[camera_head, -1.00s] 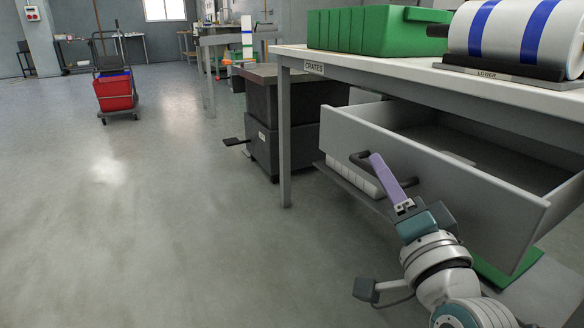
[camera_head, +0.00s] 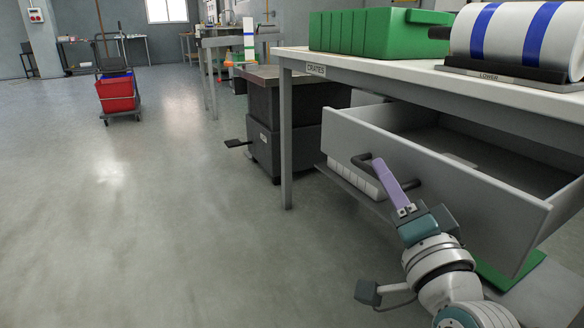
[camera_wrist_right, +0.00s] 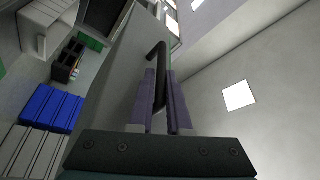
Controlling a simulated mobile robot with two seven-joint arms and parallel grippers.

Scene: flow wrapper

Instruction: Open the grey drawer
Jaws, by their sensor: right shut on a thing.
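The grey drawer (camera_head: 450,196) hangs under the white-topped table and stands pulled out, its inside showing from above. Its dark bar handle (camera_head: 413,184) is on the front panel. My right gripper (camera_head: 380,166) is at the handle, its purple fingers shut around the bar. In the right wrist view, the gripper (camera_wrist_right: 160,95) has the dark handle (camera_wrist_right: 157,62) between its two fingers, beside the grey drawer front (camera_wrist_right: 118,75). My left gripper is not in view.
On the table (camera_head: 400,66) stand a green crate (camera_head: 375,31) and a large white roll with blue bands (camera_head: 510,28). A dark cabinet (camera_head: 262,140) stands left of the drawer, behind the table leg (camera_head: 286,140). The floor at left is clear up to a red cart (camera_head: 116,94).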

